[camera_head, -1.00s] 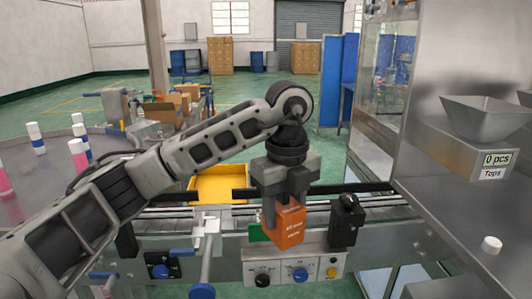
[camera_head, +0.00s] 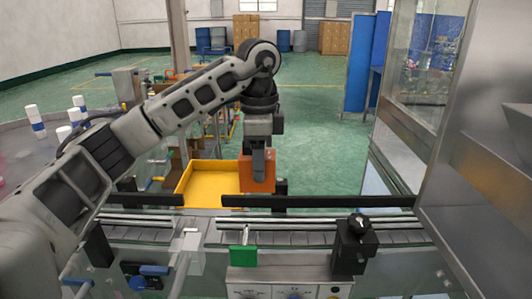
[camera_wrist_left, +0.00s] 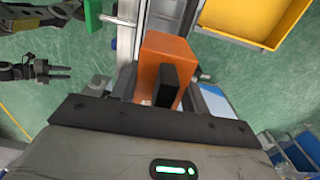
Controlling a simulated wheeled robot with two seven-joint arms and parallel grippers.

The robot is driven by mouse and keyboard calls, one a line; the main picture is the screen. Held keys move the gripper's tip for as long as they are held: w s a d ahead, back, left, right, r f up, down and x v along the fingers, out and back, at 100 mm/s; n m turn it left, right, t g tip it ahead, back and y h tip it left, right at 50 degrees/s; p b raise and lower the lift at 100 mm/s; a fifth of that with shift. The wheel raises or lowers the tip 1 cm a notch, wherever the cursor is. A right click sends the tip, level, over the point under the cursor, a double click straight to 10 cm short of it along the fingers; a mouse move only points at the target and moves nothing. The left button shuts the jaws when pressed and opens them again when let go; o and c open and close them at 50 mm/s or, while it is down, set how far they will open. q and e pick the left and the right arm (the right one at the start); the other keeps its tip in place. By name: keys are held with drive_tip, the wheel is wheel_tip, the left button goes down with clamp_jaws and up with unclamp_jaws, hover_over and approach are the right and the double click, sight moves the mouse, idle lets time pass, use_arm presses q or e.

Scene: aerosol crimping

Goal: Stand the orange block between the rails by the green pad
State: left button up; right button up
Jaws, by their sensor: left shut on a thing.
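My left gripper (camera_head: 258,163) is shut on the orange block (camera_head: 257,186), with its fingers pointing down. In the head view, the block hangs upright behind the black far rail (camera_head: 320,201), just right of the yellow bin. The wrist view shows the orange block (camera_wrist_left: 165,46) with a dark finger against it. The green pad (camera_head: 243,256) is on the near side of the conveyor, in front of and below the block. It also shows in the wrist view (camera_wrist_left: 93,15). My right gripper (camera_wrist_left: 60,72) appears small at the left of the wrist view, its fingers apart and empty.
The conveyor's metal rails (camera_head: 290,222) run left to right. A black block with a knob (camera_head: 355,245) stands on the near side, right of the pad. The yellow bin (camera_head: 188,184) is behind the conveyor. A large metal machine (camera_head: 470,170) fills the right.

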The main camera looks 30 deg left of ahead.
sight(259, 191)
use_arm(q)
drive_tip(key=shift+s+f, duration=0.2)
drive_tip(key=shift+f, duration=2.15)
wheel_tip(259, 191, down, 2)
drive_tip(key=shift+b, duration=0.75)
drive_tip(key=shift+f, duration=0.35)
use_arm(e)
drive_tip(key=shift+s+a+f, duration=0.2)
drive_tip(key=shift+a+f, duration=0.1)
drive_tip(key=shift+f, duration=0.1)
drive_tip(key=shift+f, duration=0.1)
use_arm(q)
drive_tip(key=o, duration=1.2)
use_arm(e)
drive_tip(key=shift+s+d, duration=0.1)
drive_tip(key=shift+d, duration=0.05)
use_arm(q)
drive_tip(key=shift+o, duration=0.2)
drive_tip(key=shift+r, duration=0.1)
use_arm(e)
drive_tip(key=shift+f, duration=0.1)
